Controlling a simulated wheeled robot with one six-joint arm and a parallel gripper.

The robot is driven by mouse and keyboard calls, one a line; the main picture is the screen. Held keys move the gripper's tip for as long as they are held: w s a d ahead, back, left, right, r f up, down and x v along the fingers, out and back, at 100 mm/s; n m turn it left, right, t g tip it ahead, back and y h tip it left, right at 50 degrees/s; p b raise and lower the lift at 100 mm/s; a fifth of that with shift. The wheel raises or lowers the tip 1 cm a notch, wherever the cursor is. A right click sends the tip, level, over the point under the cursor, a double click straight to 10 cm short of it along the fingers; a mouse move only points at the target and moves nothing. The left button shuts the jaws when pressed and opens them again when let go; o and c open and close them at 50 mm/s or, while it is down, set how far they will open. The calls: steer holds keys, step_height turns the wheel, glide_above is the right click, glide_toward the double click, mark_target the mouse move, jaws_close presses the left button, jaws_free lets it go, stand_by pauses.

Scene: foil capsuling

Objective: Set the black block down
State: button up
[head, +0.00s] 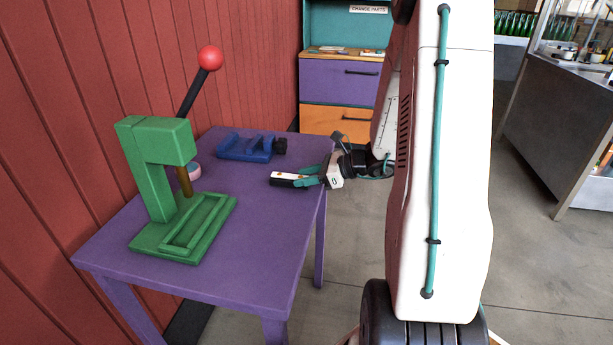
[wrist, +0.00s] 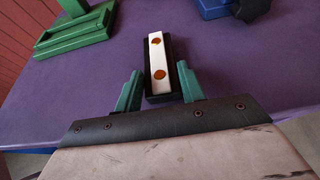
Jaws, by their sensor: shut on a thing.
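The black block (wrist: 163,98) is between the green fingertips of my gripper (wrist: 160,82) in the wrist view. A white strip (wrist: 157,58) with two orange-brown dots lies along its top. In the head view the block (head: 284,184) is at the right part of the purple table (head: 255,240), with my gripper (head: 309,176) reaching it from the right. My gripper is shut on the block. The block looks level and is at or just above the tabletop; I cannot tell whether it touches. Its underside is hidden.
A green press (head: 152,165) with a red-knobbed lever (head: 210,58) stands on the table's left side. A blue vise-like fixture (head: 245,147) is at the back. The table's front middle is clear. A red wall (head: 80,90) borders the left.

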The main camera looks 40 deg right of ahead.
steer(key=o, duration=1)
steer(key=shift+f, duration=0.15)
steer(key=shift+o, duration=0.2)
